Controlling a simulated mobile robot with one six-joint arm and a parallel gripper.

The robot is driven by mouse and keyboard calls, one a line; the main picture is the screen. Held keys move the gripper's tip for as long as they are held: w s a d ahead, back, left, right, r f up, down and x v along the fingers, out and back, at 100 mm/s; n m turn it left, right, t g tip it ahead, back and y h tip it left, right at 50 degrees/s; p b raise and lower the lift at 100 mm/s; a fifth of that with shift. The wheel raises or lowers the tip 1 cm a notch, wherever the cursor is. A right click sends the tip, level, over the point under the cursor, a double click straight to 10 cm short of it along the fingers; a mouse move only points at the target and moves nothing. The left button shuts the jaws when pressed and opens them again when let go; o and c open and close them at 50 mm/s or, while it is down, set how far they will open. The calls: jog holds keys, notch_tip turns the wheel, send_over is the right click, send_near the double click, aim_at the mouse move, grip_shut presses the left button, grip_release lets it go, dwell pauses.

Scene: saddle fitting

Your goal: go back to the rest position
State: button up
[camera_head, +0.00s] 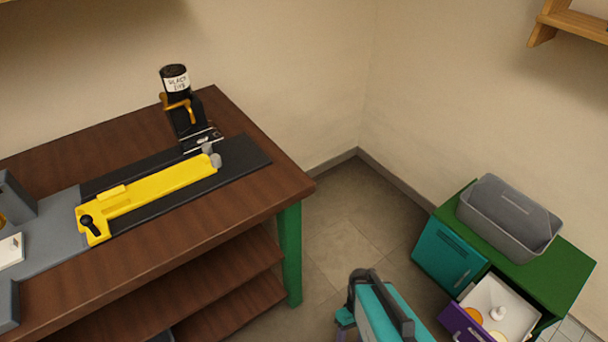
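A teal and dark grey part, apparently of my own arm, rises from the bottom edge, a little right of the middle of the head view. It is in front of the floor between the wooden bench (245,196) and the green-topped cabinet (548,275). It appears clear of both. I can make out no gripper fingers in this view, so whether they are open or shut does not show.
A wall shelf (575,22) is upper right.

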jog(key=shift+s+d+m+t+h, duration=0.15)
jog(key=shift+d+m, duration=0.2)
jog(key=shift+m, duration=0.6)
jog(key=shift+s+d+m+t+h, duration=0.1)
jog(key=shift+d+m+h, duration=0.15)
jog(key=shift+m, duration=0.65)
jog(key=shift+s+d+m+t+h, duration=0.15)
jog(key=shift+d+m, duration=0.25)
jog(key=shift+m, duration=0.55)
jog(key=c, duration=0.6)
jog(key=shift+c, duration=0.2)
jog(key=shift+d, duration=0.1)
